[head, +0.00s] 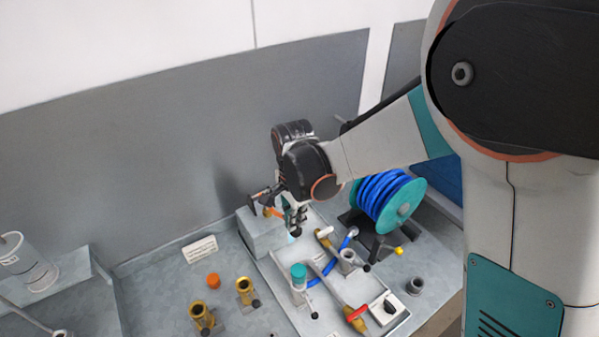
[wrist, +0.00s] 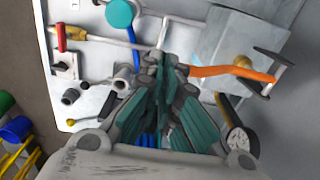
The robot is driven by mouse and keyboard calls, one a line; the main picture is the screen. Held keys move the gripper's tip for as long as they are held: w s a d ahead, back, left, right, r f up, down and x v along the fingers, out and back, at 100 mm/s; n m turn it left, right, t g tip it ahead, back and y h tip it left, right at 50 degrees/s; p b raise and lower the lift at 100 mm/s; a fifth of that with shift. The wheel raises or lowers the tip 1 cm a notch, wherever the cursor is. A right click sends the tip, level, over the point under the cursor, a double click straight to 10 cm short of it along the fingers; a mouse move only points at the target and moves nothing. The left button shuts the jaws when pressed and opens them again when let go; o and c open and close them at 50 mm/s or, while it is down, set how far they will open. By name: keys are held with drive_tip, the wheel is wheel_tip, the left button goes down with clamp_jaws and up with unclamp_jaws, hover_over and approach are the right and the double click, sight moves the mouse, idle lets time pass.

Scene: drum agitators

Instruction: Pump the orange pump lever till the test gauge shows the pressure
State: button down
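The orange pump lever (wrist: 232,71) runs sideways in the wrist view, from beside my fingertips to a dark crossbar at the right. In the head view a short part of the lever (head: 276,212) shows left of my gripper (head: 297,229). In the wrist view my gripper (wrist: 168,66) has its teal-padded fingers drawn together at the tips, by the lever's left end. The tips overlap that end in the picture; whether they touch it I cannot tell.
A grey block (head: 262,235) stands by the lever on a pale tray (head: 290,300). The tray holds a teal-capped fitting (head: 299,272), a red-handled valve (head: 356,313) and blue hose. A blue hose reel (head: 388,200) stands close at right. Brass fittings (head: 203,317) stand at front left.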

drive_tip(key=shift+w+f, duration=0.1)
drive_tip(key=shift+f, duration=0.4)
drive_tip(key=r+p, duration=0.1)
drive_tip(key=r, duration=0.1)
drive_tip(key=r+p, duration=0.2)
drive_tip(key=r, duration=0.1)
drive_tip(key=shift+w+a+r, duration=0.35)
drive_tip(key=shift+w+f, duration=0.1)
drive_tip(key=shift+f, duration=0.1)
drive_tip(key=shift+r, duration=0.15)
